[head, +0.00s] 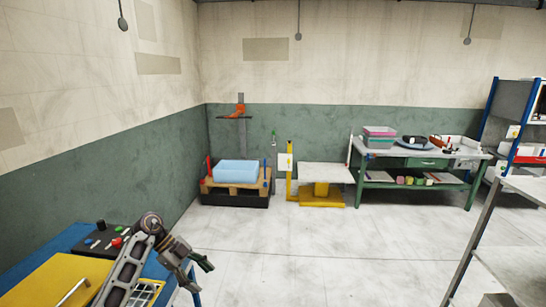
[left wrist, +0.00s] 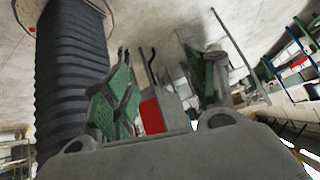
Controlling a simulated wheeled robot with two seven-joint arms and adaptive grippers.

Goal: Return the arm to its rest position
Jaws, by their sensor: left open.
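My left arm comes in from the lower left in the head view. Its left gripper (head: 196,270) is over the right edge of the blue-framed bench, and no object shows in it. In the left wrist view the same gripper (left wrist: 165,90) shows its green-padded fingers spread apart, with nothing held between them. A red patch shows behind the fingers, but I cannot tell what it belongs to. My right gripper is not in either view.
A blue bench (head: 45,262) with a yellow plate (head: 50,285) and a black button box (head: 105,240) lies under the arm. A pallet with a blue foam block (head: 236,172), a yellow lift table (head: 325,178) and a green workbench (head: 420,155) stand along the back wall. The middle floor is clear.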

